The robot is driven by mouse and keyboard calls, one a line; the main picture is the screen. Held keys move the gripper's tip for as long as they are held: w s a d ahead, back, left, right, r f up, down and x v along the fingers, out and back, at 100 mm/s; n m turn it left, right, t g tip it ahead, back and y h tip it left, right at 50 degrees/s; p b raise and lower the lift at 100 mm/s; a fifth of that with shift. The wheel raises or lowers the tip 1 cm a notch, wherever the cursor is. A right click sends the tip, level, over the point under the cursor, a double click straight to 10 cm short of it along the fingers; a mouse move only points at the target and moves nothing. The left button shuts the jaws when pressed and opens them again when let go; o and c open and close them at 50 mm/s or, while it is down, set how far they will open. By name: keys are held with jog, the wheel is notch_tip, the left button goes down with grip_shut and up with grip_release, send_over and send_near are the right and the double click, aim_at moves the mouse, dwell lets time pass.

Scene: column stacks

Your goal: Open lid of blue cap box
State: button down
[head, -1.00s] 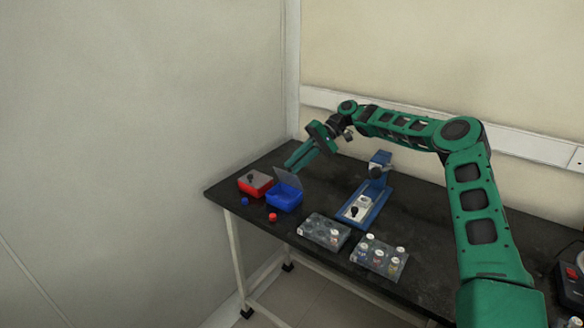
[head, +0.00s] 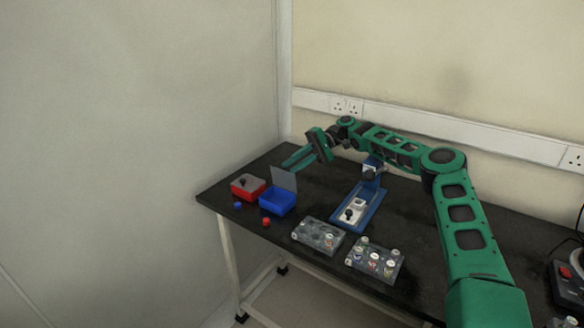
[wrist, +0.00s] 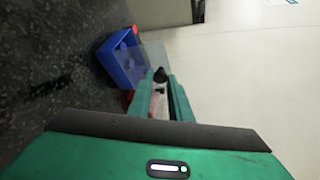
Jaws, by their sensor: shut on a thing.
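The blue cap box (head: 276,203) sits on the left part of the black table, and its blue interior shows. Its grey see-through lid (head: 284,179) stands raised along the back edge. My gripper (head: 286,165) comes from the right, with its fingertips at the upper back of the lid. In the wrist view the blue box (wrist: 120,60) lies beyond the fingers, and a dark knob (wrist: 160,75) shows between the fingertips (wrist: 158,80). The jaws are shut on this knob, apparently the lid's; the exact contact is hard to see.
A red box (head: 248,188) with a dark knob stands just left of the blue box. A blue cap (head: 237,205) and a red cap (head: 266,222) lie in front. A blue stand (head: 357,209) and two clear vial racks (head: 318,237) (head: 374,262) are to the right.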

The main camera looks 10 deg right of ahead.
jog(key=shift+d+f, duration=0.15)
jog(key=shift+f, duration=0.05)
jog(key=c, duration=1.6)
grip_release()
jog(key=shift+r, duration=0.1)
jog(key=v, duration=0.7)
jog(key=shift+w+d, duration=0.15)
jog(key=shift+d, duration=0.1)
